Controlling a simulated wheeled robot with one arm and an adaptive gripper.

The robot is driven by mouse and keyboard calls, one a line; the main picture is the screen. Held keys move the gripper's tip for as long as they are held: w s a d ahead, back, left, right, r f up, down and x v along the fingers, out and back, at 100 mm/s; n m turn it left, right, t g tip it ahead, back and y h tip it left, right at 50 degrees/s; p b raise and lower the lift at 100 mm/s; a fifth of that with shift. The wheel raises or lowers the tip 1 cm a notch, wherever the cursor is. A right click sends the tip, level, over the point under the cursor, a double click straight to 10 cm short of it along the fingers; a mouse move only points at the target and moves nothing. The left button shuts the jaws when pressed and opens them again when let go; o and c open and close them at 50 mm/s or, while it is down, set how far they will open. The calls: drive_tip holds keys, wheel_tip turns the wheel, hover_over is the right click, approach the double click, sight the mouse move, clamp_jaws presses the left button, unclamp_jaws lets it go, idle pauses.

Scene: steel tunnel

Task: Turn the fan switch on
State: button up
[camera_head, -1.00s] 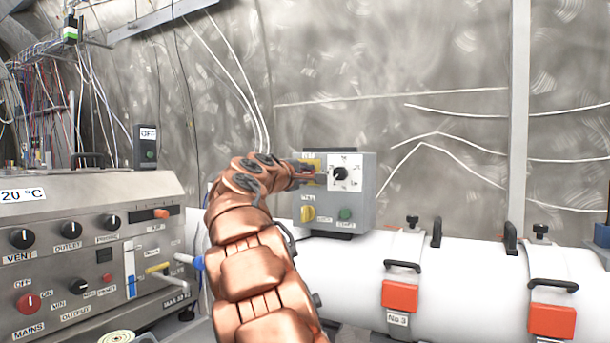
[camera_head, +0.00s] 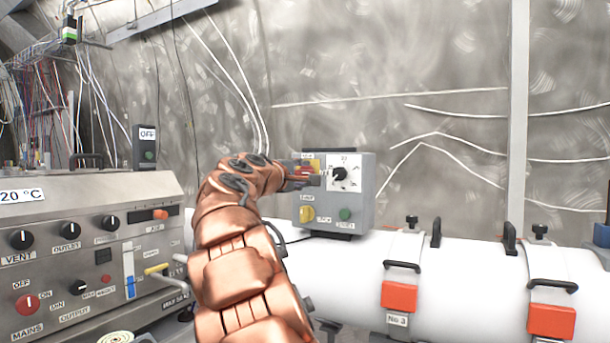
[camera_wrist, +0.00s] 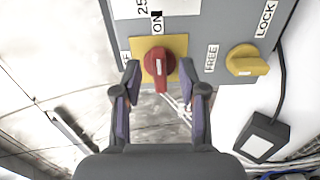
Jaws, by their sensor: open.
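A red rotary switch (camera_wrist: 158,62) on a yellow plate sits on a grey control box (camera_head: 365,195). In the wrist view an "ON" label stands above it, and a partly hidden label ending in "F" is at its left. The red handle lies roughly up-down in that view, in line with "ON". My gripper (camera_wrist: 160,72) is open, with one finger on each side of the red handle and visible gaps beside it. In the head view my gripper (camera_head: 312,181) is in front of the box's left part and hides some of the switch.
A yellow knob (camera_wrist: 247,62) marked FREE and LOCK is close on the right in the wrist view. The box also has a black dial (camera_head: 340,174) and a green button (camera_head: 345,214). A white pipe (camera_head: 460,275) runs below; a steel panel (camera_head: 90,240) stands left.

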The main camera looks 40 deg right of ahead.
drive_tip(key=v, duration=0.9)
drive_tip(key=shift+a, duration=0.25)
drive_tip(key=shift+s, duration=0.1)
drive_tip(key=s+a+f+m+g+y, duration=0.1)
drive_tip(key=s+a+f+y, duration=0.25)
drive_tip(key=f, duration=0.65)
drive_tip(key=s+a+f+m+g+y, duration=0.1)
drive_tip(key=s+a+f+y, duration=0.3)
drive_tip(key=f, duration=0.7)
drive_tip(key=s+a+f+m+g+y, duration=0.15)
drive_tip(key=s+f, duration=0.35)
drive_tip(key=f, duration=0.5)
drive_tip(key=s+a+f+g+y, duration=0.5)
drive_tip(key=s+a+f+y, duration=0.3)
drive_tip(key=s+a+f, duration=1.25)
wheel_tip(320, 180, up, 22)
drive_tip(key=a+t+p, duration=0.1)
drive_tip(key=a+p, duration=0.1)
drive_tip(key=p, duration=1.7)
drive_tip(key=shift+s+a+r, duration=0.2)
drive_tip(key=shift+s+a, duration=0.05)
